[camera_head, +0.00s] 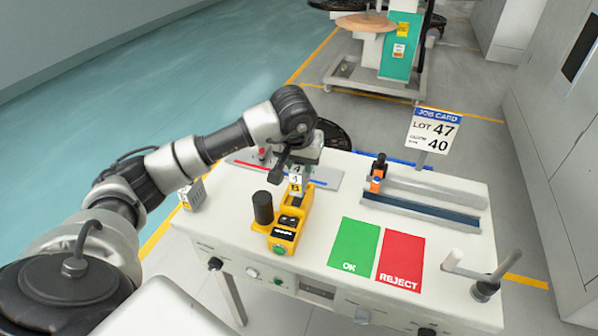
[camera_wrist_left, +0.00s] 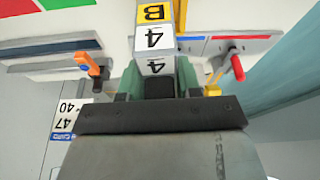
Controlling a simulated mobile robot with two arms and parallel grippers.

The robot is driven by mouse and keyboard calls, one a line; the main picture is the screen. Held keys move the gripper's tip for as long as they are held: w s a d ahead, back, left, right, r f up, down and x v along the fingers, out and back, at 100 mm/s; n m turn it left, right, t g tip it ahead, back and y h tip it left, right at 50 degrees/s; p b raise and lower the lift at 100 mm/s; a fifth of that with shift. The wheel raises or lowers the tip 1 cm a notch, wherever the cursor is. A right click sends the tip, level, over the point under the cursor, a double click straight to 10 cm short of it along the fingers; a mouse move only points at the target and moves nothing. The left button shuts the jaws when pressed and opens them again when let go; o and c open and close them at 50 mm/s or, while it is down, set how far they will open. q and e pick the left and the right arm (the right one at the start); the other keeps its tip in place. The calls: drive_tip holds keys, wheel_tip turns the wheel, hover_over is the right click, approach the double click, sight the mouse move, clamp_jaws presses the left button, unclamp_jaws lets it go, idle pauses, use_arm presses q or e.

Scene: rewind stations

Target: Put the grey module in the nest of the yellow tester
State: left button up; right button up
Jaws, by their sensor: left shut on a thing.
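My left gripper (camera_head: 298,166) is shut on a grey module with white "4" labels and a yellow "B" label (camera_head: 296,183). In the left wrist view the module (camera_wrist_left: 155,42) is between the green fingers (camera_wrist_left: 158,82). The yellow tester (camera_head: 283,240) stands on the white bench, with a black upright cylinder (camera_head: 263,207) at its left side. The module is upright at the far end of the tester. The nest is hidden there, and I cannot tell whether the module touches it. My right gripper is out of view.
Another small grey labelled block (camera_head: 192,195) is at the bench's left edge. A green OK mat (camera_head: 354,244) and a red REJECT mat (camera_head: 401,259) lie to the right. Behind them are grey rails (camera_head: 425,209), an orange-and-black tool (camera_head: 377,175) and a job card (camera_head: 433,130).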

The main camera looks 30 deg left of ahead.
use_arm(q)
drive_tip(key=shift+w+a+f, duration=0.1)
drive_tip(key=shift+a+f, duration=0.1)
drive_tip(key=shift+a, duration=0.15)
drive_tip(key=shift+a+f, duration=0.1)
drive_tip(key=shift+f, duration=0.2)
drive_tip(key=shift+f+p, duration=0.4)
drive_tip(key=shift+f, duration=1.35)
drive_tip(key=shift+f, duration=0.1)
drive_tip(key=shift+f, duration=0.15)
drive_tip(key=o, duration=1)
